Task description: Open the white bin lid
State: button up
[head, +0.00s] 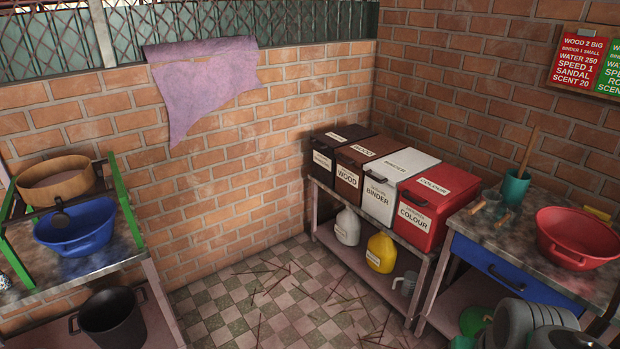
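The white bin (378,203) stands in a row of bins on a low table against the brick wall. It carries "BINDER" labels on its front and top. Its lid (424,158) looks closed and lies flat on top. A small dark handle (376,176) shows at the lid's front edge. The bin sits between the brown "WOOD" bin (347,195) and the red "COLOUR" bin (412,230), close to both. My gripper is not in view.
A white jug (347,228) and a yellow jug (381,254) stand on the shelf below. To the right, a table holds a red basin (578,238). Thin sticks litter the tiled floor (285,300) before the bins.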

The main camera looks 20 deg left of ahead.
aim_at(391, 169)
jog(key=u, duration=0.55)
jog(key=i, duration=0.8)
jog(key=u, duration=0.45)
jog(key=i, duration=1.5)
jog(key=u, duration=0.15)
